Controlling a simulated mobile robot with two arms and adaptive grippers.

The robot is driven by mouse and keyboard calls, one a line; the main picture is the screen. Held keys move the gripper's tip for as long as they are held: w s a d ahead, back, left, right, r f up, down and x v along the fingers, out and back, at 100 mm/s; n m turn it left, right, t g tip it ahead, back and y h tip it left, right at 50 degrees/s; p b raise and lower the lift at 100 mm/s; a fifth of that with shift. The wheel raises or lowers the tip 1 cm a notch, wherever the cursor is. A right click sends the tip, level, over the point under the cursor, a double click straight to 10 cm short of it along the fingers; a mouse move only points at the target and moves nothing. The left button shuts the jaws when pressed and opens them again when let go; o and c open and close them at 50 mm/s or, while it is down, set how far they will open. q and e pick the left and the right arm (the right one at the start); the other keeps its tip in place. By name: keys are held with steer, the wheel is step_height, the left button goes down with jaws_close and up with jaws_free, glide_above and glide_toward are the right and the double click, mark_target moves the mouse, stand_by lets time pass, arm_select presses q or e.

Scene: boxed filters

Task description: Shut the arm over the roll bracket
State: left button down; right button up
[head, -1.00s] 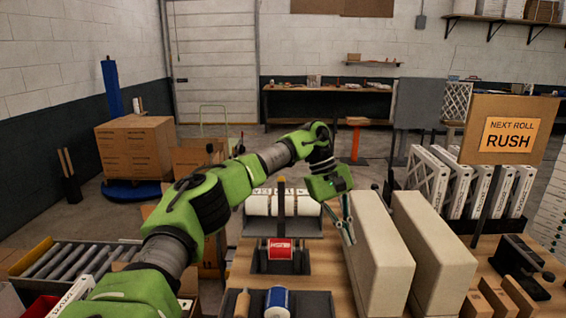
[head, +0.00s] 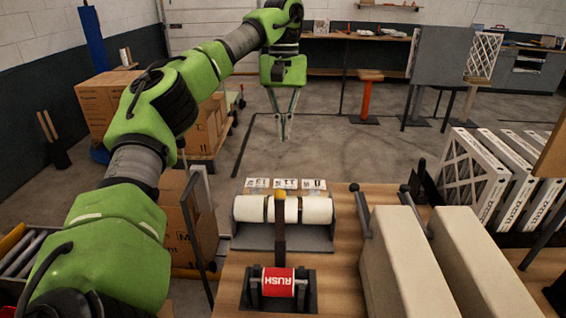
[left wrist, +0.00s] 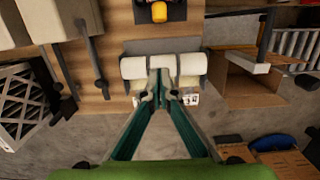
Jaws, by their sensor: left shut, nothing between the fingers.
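The roll bracket (head: 310,300) is a dark holder at the table's front, carrying a red roll (head: 278,283) marked RUSH. Its arm (head: 280,232) is a dark bar that stands up behind the red roll, apart from it. A yellow knob (head: 280,190) tops the bar; it also shows at the top of the left wrist view (left wrist: 159,12). My left gripper (head: 284,137) is shut and empty, raised beyond the table's far edge. In the left wrist view its fingertips (left wrist: 161,97) overlap the white rolls, with no contact visible. My right gripper is not in view.
White rolls (head: 250,210) lie in a grey cradle behind the bracket, with several number cards (head: 285,184) beyond. Two beige blocks (head: 405,265) and black-knobbed levers (head: 361,212) stand to the right. Boxed filters (head: 470,170) stand farther right. Cardboard boxes (head: 205,125) stand on the left.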

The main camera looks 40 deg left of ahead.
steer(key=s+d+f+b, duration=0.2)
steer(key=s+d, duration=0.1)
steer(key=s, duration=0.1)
arm_select(q)
steer(key=s+d+f+p, duration=0.3)
steer(key=s+f, duration=0.1)
steer(key=f, duration=0.6)
steer(key=shift+d+p, duration=0.15)
steer(key=shift+p, duration=0.25)
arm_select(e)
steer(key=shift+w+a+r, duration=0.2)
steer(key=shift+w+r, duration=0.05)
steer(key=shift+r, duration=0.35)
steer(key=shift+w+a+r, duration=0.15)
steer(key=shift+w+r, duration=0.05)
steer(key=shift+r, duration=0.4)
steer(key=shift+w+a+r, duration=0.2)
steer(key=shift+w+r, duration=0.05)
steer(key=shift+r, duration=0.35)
arm_select(q)
steer(key=shift+d+f, duration=0.1)
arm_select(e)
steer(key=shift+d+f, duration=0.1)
